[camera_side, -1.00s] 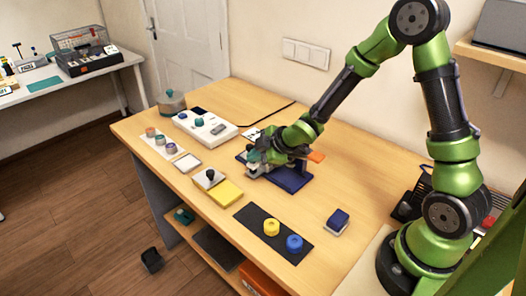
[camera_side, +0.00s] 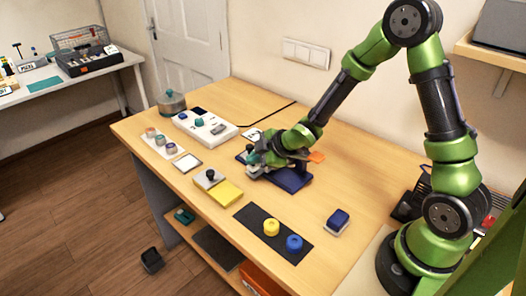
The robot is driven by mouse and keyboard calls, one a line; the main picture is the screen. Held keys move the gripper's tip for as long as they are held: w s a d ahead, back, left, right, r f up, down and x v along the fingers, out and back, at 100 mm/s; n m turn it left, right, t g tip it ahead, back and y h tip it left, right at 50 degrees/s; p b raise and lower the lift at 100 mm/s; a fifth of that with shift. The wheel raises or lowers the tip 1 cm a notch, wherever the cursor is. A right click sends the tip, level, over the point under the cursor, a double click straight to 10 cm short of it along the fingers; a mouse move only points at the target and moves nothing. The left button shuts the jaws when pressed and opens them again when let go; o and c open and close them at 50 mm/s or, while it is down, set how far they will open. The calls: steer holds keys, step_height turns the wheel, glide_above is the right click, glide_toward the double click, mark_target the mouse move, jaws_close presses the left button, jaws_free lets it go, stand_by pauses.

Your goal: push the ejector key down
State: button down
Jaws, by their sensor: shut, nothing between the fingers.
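A dark blue base or fixture (camera_side: 291,180) sits on the wooden table, with an orange tab (camera_side: 316,156) sticking out at its right side. My gripper (camera_side: 254,167) is shut with nothing seen in it. It is low over the left part of the fixture. My gripper and wrist cover most of the fixture there, so I cannot make out the ejector key or whether the fingertips touch it.
A white panel with knobs (camera_side: 205,127) lies behind left. A yellow pad (camera_side: 226,193) and a grey block with a black knob (camera_side: 209,179) lie in front. A black mat (camera_side: 258,236) holds a yellow ring (camera_side: 271,228) and a blue ring (camera_side: 294,243). A blue-topped block (camera_side: 337,222) stands right.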

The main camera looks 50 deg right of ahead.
steer(key=shift+s+d+f, duration=0.15)
steer(key=shift+d+f, duration=0.05)
steer(key=shift+f, duration=0.3)
steer(key=shift+s+d+f, duration=0.15)
steer(key=shift+f, duration=0.35)
stand_by(0.4)
steer(key=shift+r, duration=0.1)
steer(key=shift+s+d+r, duration=0.15)
steer(key=shift+r, duration=0.55)
steer(key=shift+s+d+r, duration=0.1)
steer(key=shift+r, duration=0.6)
steer(key=shift+w+a+r, duration=0.1)
steer(key=shift+a+r, duration=0.05)
steer(key=shift+r, duration=1.2)
steer(key=shift+a+r, duration=0.1)
steer(key=shift+r, duration=1.2)
